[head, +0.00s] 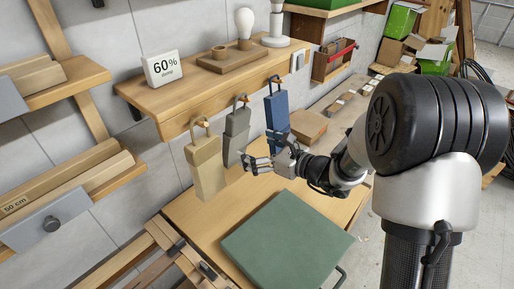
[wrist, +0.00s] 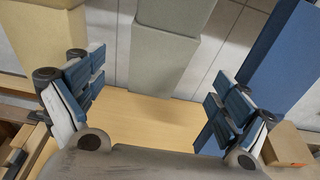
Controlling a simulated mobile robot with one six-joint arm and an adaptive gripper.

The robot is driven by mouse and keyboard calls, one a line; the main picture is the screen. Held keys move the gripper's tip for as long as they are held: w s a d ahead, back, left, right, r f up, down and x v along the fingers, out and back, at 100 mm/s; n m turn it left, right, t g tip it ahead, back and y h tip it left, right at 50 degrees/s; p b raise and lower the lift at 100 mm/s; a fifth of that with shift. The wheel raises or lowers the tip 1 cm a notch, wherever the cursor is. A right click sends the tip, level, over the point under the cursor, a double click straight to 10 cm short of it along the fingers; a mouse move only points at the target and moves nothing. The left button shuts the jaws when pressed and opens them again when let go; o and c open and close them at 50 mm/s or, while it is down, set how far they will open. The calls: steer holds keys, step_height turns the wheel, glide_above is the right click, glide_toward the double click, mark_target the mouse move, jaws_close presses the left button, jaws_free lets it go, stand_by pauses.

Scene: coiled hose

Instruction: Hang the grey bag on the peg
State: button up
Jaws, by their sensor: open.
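The grey bag (head: 236,136) is a tall narrow block with a loop handle. Its loop is at the middle peg (head: 244,98) under the wooden shelf, and the bag appears to hang there upright. A beige bag (head: 207,168) hangs to its left and a blue bag (head: 277,112) to its right. My gripper (head: 257,161) is open, close to the grey bag's lower end. In the wrist view the grey bag (wrist: 165,50) stands beyond and between the spread fingers (wrist: 157,90), with no finger visibly gripping it. Whether anything touches is unclear.
The shelf (head: 205,92) above holds a 60% sign, a lamp bulb and a wooden board. Below is a wooden bench (head: 190,208) with a green mat or case (head: 285,240). A cardboard box (head: 308,125) lies behind the gripper. Side shelves stand at left.

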steer(key=v, duration=1.2)
steer(key=s+a+r+n+g+h, duration=0.1)
steer(key=s+a+n+g, duration=0.25)
steer(key=s+n, duration=0.45)
steer(key=s+a+r+n+g+h, duration=0.1)
steer(key=s+a+n+g, duration=0.3)
steer(key=s, duration=0.5)
steer(key=s+d+n+t+h+b, duration=0.1)
steer(key=s+d+n+h, duration=0.4)
steer(key=d+n, duration=0.1)
steer(key=s+d+n+t+h, duration=0.1)
steer(key=s+d+n+h, duration=0.4)
steer(key=d+n, duration=0.2)
steer(key=shift+d+r+n+t+b, duration=0.3)
steer(key=shift+d+t+b, duration=0.1)
steer(key=shift+d, duration=0.85)
